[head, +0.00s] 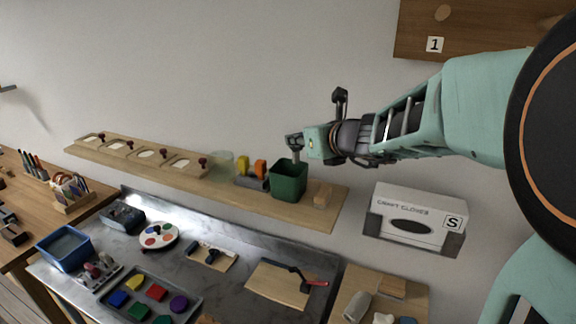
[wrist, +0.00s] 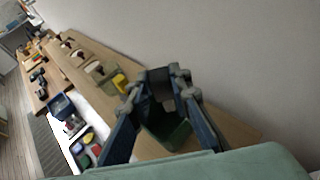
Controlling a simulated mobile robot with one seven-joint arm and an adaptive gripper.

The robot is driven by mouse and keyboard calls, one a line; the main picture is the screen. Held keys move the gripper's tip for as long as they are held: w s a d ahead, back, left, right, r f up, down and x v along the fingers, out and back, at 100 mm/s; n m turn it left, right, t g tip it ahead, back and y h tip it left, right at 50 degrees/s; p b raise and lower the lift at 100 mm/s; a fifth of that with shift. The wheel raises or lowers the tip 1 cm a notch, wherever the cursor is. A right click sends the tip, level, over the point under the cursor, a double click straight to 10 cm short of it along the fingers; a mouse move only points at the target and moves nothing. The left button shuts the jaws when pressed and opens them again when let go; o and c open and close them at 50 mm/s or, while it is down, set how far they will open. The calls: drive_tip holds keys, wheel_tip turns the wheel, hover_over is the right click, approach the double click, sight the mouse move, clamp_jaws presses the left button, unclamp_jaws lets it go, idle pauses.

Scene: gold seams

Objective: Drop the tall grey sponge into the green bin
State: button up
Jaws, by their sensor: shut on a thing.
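The green bin (head: 288,183) stands upright on the wooden wall shelf; it also shows below the fingers in the wrist view (wrist: 168,136). My gripper (head: 294,142) is above the bin in the head view and shut on the grey sponge (head: 297,156). The sponge points down toward the bin's opening, and its upper part is hidden by the fingers. In the wrist view my fingers (wrist: 163,82) frame the sponge, with the bin behind and below it. I cannot tell if the sponge's lower end is inside the rim.
A grey holder (head: 251,183) with yellow and orange blocks stands just left of the bin, beside a clear greenish container (head: 221,163). A small wooden block (head: 323,194) is to the right. A white glove box (head: 420,214) hangs further right. Below is a cluttered metal counter.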

sight(297, 158)
drive_tip(key=shift+f+b, duration=1.7)
drive_tip(key=shift+f, duration=0.95)
drive_tip(key=o, duration=0.8)
wheel_tip(297, 158, up, 10)
